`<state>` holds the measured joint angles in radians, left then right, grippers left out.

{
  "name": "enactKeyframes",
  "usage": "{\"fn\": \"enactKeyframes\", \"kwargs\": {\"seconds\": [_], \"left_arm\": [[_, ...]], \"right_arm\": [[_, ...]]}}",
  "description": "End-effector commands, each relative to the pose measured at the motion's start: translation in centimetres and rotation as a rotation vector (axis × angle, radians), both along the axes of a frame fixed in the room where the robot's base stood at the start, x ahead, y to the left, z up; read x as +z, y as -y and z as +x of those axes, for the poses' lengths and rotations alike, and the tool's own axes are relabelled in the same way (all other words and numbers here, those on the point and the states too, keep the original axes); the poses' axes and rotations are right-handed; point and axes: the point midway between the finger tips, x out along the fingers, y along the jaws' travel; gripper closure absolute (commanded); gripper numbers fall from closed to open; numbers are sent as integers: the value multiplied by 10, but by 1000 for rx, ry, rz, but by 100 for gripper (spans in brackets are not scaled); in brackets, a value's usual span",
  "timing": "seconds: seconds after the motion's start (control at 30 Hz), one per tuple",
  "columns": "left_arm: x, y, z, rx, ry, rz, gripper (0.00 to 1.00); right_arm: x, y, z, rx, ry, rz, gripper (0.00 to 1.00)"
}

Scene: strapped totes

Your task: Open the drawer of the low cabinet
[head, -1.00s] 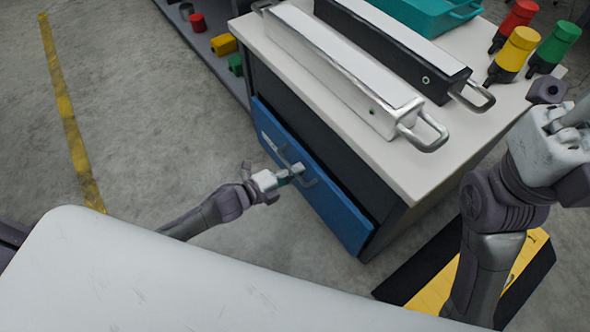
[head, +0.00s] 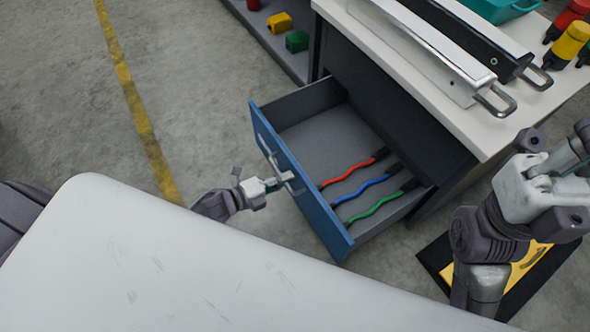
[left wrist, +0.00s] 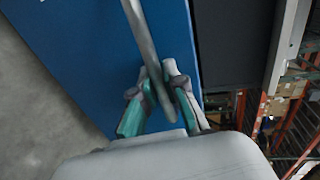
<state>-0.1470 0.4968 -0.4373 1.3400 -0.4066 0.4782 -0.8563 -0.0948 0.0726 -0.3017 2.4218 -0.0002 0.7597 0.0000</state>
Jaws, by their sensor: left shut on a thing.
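The low cabinet (head: 345,48) has its blue-fronted drawer (head: 310,196) pulled well out. Inside the drawer lie a red, a blue and a green wavy tool with dark ends. My left gripper (head: 282,181) is at the drawer's bar handle (head: 270,152), shut on it. In the left wrist view the grey handle bar (left wrist: 146,45) passes between the teal-padded fingers of my left gripper (left wrist: 158,95), in front of the blue drawer front (left wrist: 85,55). My right arm shows at the right edge of the head view; its fingertips are not visible.
On the cabinet's white top (head: 375,48) stand a silver long tote (head: 440,50), a black one (head: 480,35), a teal bin (head: 500,8) and colored bottles. A low shelf (head: 285,55) with small parts is behind. A black-and-yellow mat (head: 520,265) lies at right.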

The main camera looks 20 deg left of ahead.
Motion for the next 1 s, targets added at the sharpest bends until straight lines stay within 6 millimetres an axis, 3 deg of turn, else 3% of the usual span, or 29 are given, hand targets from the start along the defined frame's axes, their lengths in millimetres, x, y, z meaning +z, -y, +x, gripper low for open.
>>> {"fn": "enactKeyframes", "kwargs": {"seconds": [0.3, 0.8, 0.83, 0.97, 1.0], "left_arm": [[0, -23, -30, 0, -2, 0, 100], [-1, -26, -34, 0, -2, 1, 100], [-1, -26, -34, 0, -2, 1, 86], [-1, -26, -34, 0, -1, 1, 64], [-1, -26, -34, 0, -1, 1, 63]], "right_arm": [[-6, 1, -1, 1, -34, -2, 100], [-9, 1, -1, 0, -45, -3, 100], [-9, 1, 0, 0, -45, -3, 100], [-9, 1, 0, 0, -46, -3, 100], [-9, 1, 0, 0, -46, -4, 100]]}}
